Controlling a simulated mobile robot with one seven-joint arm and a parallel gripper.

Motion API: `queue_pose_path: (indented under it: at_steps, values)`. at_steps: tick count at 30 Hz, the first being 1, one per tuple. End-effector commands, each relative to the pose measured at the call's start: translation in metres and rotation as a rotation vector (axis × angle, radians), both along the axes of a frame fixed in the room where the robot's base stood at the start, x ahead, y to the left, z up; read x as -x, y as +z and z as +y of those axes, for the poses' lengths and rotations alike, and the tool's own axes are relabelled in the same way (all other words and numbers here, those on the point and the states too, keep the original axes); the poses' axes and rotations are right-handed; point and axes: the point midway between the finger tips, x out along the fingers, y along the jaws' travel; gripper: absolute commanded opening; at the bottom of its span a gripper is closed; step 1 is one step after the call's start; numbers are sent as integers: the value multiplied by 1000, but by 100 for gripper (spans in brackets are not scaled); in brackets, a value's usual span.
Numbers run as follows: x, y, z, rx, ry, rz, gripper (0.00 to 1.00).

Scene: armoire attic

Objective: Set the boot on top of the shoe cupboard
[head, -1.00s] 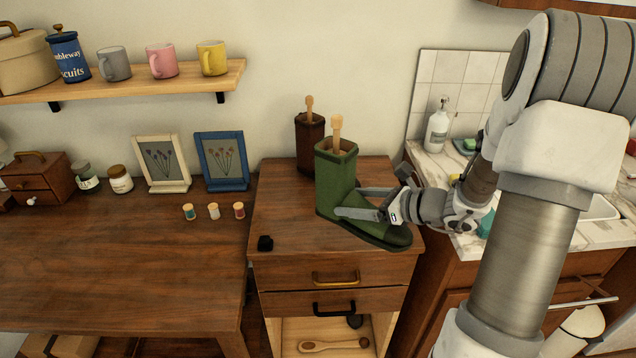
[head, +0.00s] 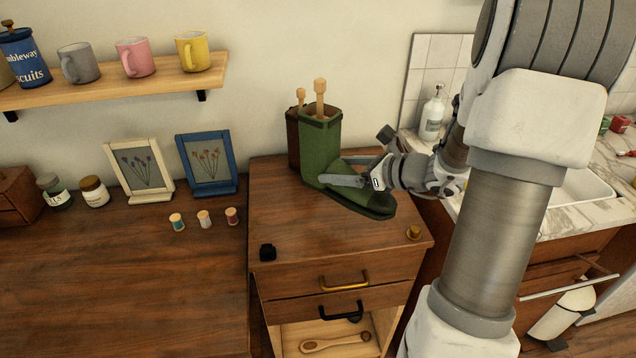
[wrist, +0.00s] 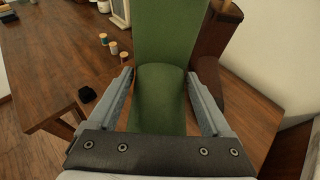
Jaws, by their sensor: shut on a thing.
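The green boot (head: 320,150) is upright over the top of the shoe cupboard (head: 310,235), its toe pointing right and toward the front. A wooden stick rises from its shaft. My gripper (head: 338,170) is shut on the boot from the right, with a finger along each side of its foot. The wrist view shows the green boot (wrist: 165,100) between both fingers of my gripper (wrist: 160,78). I cannot tell whether the sole touches the cupboard top.
A brown boot (head: 293,138) stands close behind the green one, partly hidden. A small black object (head: 267,252) and a brass knob-like piece (head: 414,232) sit near the cupboard's front edge. A sink counter (head: 560,215) is at right.

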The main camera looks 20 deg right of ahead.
Motion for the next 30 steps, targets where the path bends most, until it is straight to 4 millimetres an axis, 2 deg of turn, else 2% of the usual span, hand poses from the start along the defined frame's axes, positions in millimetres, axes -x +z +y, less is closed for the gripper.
queue_pose_path:
  at_steps: [9,15,20,27,30]
  values:
    - [-67,-43,19,-2,4,-2,0]
    - [-96,-59,26,-3,3,-4,0]
    - [-102,-64,28,-2,1,-4,0]
    - [-101,-96,28,-5,1,-1,0]
    - [-101,-102,28,-2,2,-3,0]
